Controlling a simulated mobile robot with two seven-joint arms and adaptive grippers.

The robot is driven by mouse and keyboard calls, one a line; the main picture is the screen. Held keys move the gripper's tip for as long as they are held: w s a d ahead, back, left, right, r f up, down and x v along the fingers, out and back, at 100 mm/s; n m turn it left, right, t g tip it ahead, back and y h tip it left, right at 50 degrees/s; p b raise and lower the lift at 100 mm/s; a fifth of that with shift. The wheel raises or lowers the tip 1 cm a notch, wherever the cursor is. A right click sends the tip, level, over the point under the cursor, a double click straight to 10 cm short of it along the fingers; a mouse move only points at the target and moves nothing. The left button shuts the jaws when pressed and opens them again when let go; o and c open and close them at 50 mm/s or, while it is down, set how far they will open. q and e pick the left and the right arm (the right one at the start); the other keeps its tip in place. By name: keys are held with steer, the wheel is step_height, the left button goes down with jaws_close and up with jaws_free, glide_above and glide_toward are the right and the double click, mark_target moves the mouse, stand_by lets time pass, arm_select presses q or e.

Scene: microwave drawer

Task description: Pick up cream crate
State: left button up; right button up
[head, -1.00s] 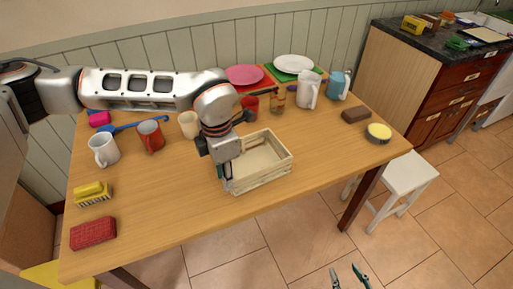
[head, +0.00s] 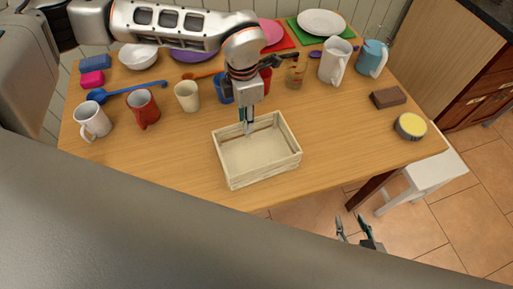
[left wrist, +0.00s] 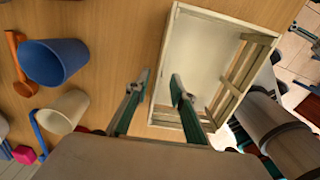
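The cream crate (head: 258,178), an open slatted wooden box, stands on the table, empty. My left gripper (head: 247,127) points down at the crate's far wall. In the left wrist view my left gripper (left wrist: 160,80) has its fingers apart, one on the outer side and one on the inner side of the crate's wall (left wrist: 165,55). I cannot tell whether either finger touches the wall. My right gripper (head: 353,219) is low at the bottom of the head view, away from the crate, with its fingers spread and empty.
Behind and left of the crate are a blue cup (head: 224,92), a cream cup (head: 187,97), a red mug (head: 143,109) and a white mug (head: 93,122). A brown block (head: 388,97) and a yellow-topped tin (head: 410,127) lie at right. A white stool (head: 435,170) stands beside the table.

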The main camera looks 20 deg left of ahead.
mark_target(247, 135)
arm_select(q)
steer(key=shift+w+f, duration=0.2)
steer(key=shift+f, duration=2.1)
jaws_close()
steer(key=shift+r, duration=0.15)
